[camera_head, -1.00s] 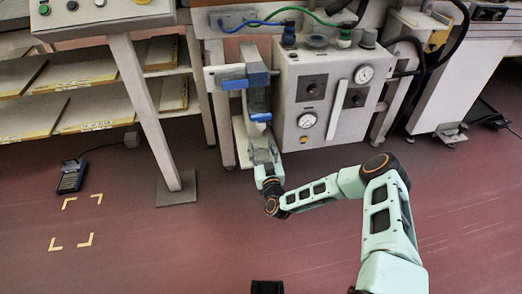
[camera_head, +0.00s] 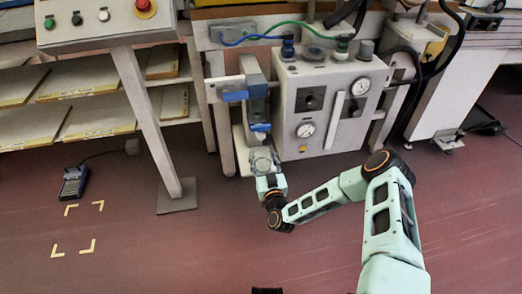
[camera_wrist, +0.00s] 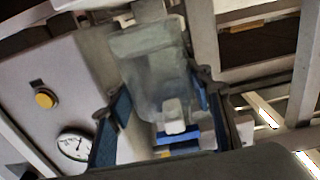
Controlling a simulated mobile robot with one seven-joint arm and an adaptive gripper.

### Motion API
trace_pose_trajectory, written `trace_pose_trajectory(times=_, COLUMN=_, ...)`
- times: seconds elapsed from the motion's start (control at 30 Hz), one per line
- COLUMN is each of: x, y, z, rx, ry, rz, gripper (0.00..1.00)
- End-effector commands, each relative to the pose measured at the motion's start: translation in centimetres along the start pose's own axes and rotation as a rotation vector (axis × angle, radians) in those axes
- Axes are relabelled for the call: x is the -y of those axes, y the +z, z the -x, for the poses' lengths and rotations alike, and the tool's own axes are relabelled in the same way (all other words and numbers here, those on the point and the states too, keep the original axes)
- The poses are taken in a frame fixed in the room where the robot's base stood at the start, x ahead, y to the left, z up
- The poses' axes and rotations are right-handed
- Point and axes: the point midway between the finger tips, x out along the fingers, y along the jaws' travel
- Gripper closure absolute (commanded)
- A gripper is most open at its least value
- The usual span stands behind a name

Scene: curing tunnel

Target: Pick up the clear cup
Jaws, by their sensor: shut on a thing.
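The clear cup (camera_head: 264,159) is see-through and faint in the head view, at the end of my gripper (camera_head: 268,178). In the wrist view the clear cup (camera_wrist: 150,62) is large, pale and tilted. My gripper (camera_wrist: 160,98) is shut on it, with one blue-padded finger on each side. In the head view the cup lies just below the blue-and-grey clamp fixture, in front of its pale base. I cannot tell whether the cup touches the base.
The clamp fixture (camera_head: 253,92) stands behind the cup. A grey box with gauges (camera_head: 320,105) is close on the right. A table leg (camera_head: 150,115) and shelves (camera_head: 75,105) are to the left. A pedal (camera_head: 73,183) lies on the floor. Open floor lies in front.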

Motion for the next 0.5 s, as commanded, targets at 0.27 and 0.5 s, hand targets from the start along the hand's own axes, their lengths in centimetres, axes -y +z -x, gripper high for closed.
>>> trace_pose_trajectory(times=0.27, x=0.0, y=-0.2, z=4.0, rx=0.001, ry=-0.001, rz=-0.001, gripper=0.83)
trace_pose_trajectory(times=0.5, x=0.1, y=-0.1, z=7.4, rx=0.001, ry=-0.002, rz=-0.001, gripper=0.83)
